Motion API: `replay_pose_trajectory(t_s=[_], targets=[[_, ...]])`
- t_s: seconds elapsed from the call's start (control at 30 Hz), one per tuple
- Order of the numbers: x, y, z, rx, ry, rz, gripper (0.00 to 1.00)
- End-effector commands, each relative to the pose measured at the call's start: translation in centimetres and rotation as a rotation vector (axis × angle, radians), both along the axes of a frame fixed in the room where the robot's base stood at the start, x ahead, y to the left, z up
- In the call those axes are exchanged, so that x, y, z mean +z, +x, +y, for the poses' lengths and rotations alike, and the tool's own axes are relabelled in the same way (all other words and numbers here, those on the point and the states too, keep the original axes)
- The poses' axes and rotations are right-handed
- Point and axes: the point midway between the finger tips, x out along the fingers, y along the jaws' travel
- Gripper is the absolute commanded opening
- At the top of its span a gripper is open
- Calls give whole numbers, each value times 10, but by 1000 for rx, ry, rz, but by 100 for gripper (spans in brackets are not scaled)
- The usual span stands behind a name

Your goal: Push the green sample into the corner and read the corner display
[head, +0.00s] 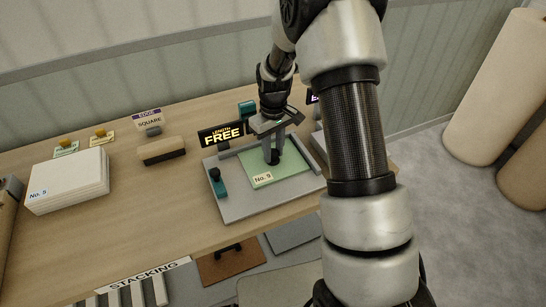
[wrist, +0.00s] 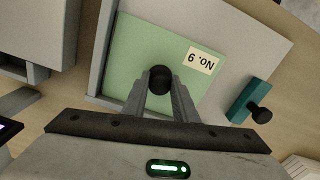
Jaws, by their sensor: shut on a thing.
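The green sample (head: 292,171), a flat sheet labelled "No. 9", lies on a grey plate (head: 240,206) with raised grey fences. It also shows in the wrist view (wrist: 135,50). My gripper (head: 272,158) is over the sample, shut on a black knob (wrist: 160,79) that stands on it. In the wrist view the sample's left edge runs close along a grey fence (wrist: 104,50); my fingers hide part of the near side, so I cannot tell if it touches in the corner. A black display (head: 222,134) reads "LENGTH FREE". A second display (head: 312,98) is mostly hidden by my arm.
A teal block with a black knob (head: 219,186) sits at the plate's left side. A white stack labelled "No. 5" (head: 70,182), a tan and black block (head: 162,151) and an "EDGE SQUARE" sign (head: 148,119) stand further left.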

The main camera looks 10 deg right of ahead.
Motion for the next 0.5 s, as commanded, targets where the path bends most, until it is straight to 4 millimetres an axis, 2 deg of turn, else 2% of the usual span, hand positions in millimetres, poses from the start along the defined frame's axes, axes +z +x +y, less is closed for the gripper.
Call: replay_pose_trajectory(t_s=[0.17, 0.5], targets=[[17, 2, 0, 0, 0, -5, 0], [82, 1, 0, -1, 0, -4, 0]])
